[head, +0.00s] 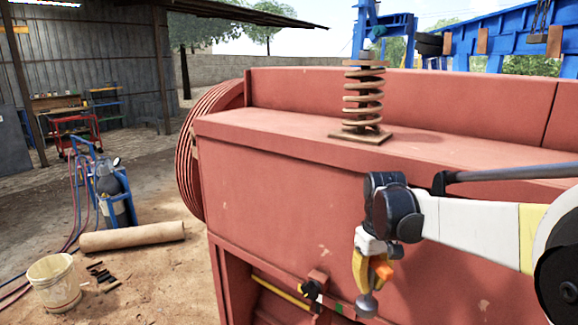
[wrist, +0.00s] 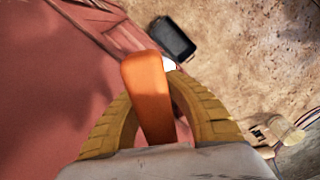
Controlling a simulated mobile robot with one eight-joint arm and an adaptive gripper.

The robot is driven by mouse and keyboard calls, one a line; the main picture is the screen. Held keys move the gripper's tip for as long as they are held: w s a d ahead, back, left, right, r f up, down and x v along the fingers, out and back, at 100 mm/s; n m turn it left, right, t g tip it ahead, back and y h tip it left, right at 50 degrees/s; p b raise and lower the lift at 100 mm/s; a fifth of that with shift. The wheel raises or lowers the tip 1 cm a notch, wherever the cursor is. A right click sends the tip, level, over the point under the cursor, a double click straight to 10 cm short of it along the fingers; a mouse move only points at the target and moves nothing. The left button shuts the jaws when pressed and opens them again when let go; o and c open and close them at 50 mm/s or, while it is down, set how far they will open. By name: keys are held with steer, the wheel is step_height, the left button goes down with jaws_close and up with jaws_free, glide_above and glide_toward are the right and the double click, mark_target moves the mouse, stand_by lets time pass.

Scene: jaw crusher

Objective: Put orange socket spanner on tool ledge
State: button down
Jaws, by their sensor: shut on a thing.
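The orange socket spanner (head: 384,270) is in my gripper (head: 369,277), beside the red side wall of the crusher. In the wrist view its orange handle (wrist: 147,98) stands between the two yellow fingers of my gripper (wrist: 158,105), which are shut on it. A rounded grey part (head: 366,305) shows below the fingers in the head view; I cannot tell if it is the spanner's socket end. No surface is clearly marked as the tool ledge. A flat red ledge (head: 270,124) runs along the crusher's top, above my gripper.
A coil spring (head: 363,100) stands on the red ledge. A dark bar (head: 510,172) runs above my arm. A yellow rod (head: 278,291) lies low on the crusher. A dark tray (wrist: 172,38) is on the ground.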

steer(key=s+f+m+b, duration=0.1)
steer(key=s+f+b, duration=0.2)
steer(key=f+b, duration=0.4)
steer(key=s+f+m+b, duration=0.2)
steer(key=s+f+b, duration=0.2)
steer(key=f, duration=1.8)
steer(key=b, duration=0.2)
steer(key=shift+f+m+b, duration=0.3)
steer(key=shift+f+b, duration=0.05)
